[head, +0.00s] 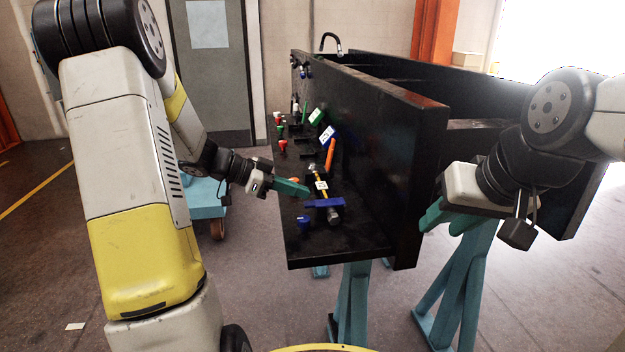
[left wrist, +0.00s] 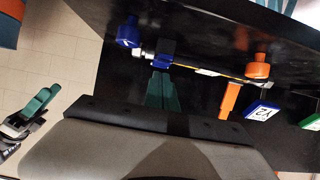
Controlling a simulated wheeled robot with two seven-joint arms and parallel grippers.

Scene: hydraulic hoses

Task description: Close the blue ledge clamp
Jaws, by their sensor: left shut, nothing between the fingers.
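The blue ledge clamp (head: 323,203) is on the black ledge near its front end, its blue bar lying crosswise beside a metal hose fitting (head: 334,215). Its blue part also shows in the left wrist view (left wrist: 165,58), just past my fingertips. My left gripper (head: 306,190) is shut and empty, its teal fingers just above and left of the blue bar. I cannot tell whether they touch it, nor how far the clamp is closed. The left gripper's fingers (left wrist: 163,82) are together in the left wrist view. My right gripper (head: 446,216) hangs empty right of the bench, teal fingers apart.
A blue knob (head: 303,222) stands on the ledge in front of the clamp. An orange handle (head: 330,152), a blue tag (head: 327,134) and a green tag (head: 316,116) are farther back. The tall black panel (head: 400,130) rises along the ledge's right side.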

